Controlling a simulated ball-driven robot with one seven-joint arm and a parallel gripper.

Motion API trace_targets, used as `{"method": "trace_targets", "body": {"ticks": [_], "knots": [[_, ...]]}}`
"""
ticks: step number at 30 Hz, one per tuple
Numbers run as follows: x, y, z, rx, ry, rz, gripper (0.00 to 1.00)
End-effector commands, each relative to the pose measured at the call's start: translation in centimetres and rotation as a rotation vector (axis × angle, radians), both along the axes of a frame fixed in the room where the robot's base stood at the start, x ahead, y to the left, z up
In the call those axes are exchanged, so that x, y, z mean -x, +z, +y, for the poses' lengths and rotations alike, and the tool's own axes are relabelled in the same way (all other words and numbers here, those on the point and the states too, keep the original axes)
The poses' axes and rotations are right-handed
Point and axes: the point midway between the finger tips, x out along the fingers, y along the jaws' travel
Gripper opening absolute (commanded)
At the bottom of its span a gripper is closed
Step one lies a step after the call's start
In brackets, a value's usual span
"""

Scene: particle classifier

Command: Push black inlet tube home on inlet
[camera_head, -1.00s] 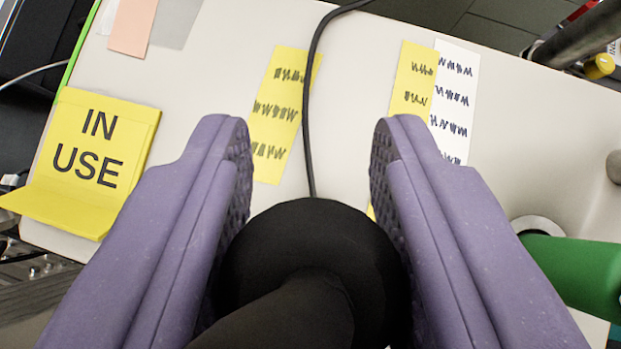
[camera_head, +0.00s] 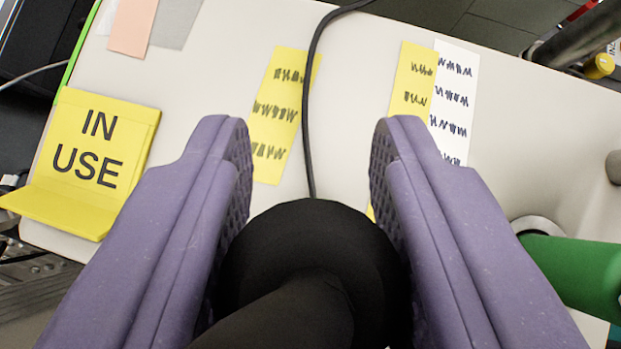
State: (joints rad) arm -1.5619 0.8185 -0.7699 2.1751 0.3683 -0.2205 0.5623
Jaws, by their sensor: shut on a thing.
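My gripper (camera_head: 310,165) shows as two purple fingers with textured inner pads. It is shut on the black inlet tube (camera_head: 310,245), a thick, dark, rounded piece between the fingers at the bottom middle. A narrower black part of it runs down out of the picture. The inlet cannot be made out; the tube and fingers cover that area. I cannot tell whether the tube touches or sits on the inlet.
A light surface (camera_head: 220,50) lies beyond, with a yellow IN USE sign (camera_head: 97,150) at left and yellow notes (camera_head: 280,110) on it. A thin black cable (camera_head: 313,90) crosses it. A green cylinder (camera_head: 575,272) is close to the right finger. A dark bar (camera_head: 580,35) stands top right.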

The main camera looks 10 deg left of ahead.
Motion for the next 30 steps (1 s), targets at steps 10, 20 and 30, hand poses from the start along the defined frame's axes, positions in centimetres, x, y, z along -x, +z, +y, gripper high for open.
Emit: {"method": "trace_targets", "body": {"ticks": [10, 20, 30], "knots": [[0.01, 0.05, 0.0, 0.0, 0.0, 0.0, 0.06], [0.0, -0.08, -0.01, 0.0, 0.0, 0.0, 0.06], [-0.01, -0.88, -0.02, -0.001, -0.001, 0.0, 0.06]]}}
